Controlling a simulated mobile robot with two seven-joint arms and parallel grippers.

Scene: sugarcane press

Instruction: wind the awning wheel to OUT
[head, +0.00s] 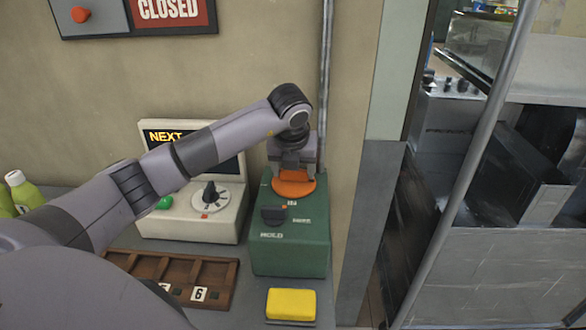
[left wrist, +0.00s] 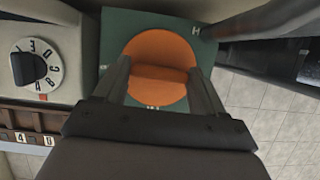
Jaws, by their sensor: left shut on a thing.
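The orange wheel (head: 294,188) lies flat on top of a green box (head: 290,247) against the wall. My left gripper (head: 293,170) reaches down onto it from above. In the left wrist view the wheel (left wrist: 160,47) is a round disc with a raised bar (left wrist: 160,74) across it. The fingers of my left gripper (left wrist: 163,78) are on either side of that bar, shut on it. Small white marks stand on the box near the wheel, too small to read surely. The gripper hides part of the wheel. My right gripper is not in view.
A cream unit with a lettered dial (head: 210,196) stands left. A wooden tray (head: 232,286) and yellow block (head: 291,304) lie in front. A metal pole (head: 325,80) rises close behind the gripper.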

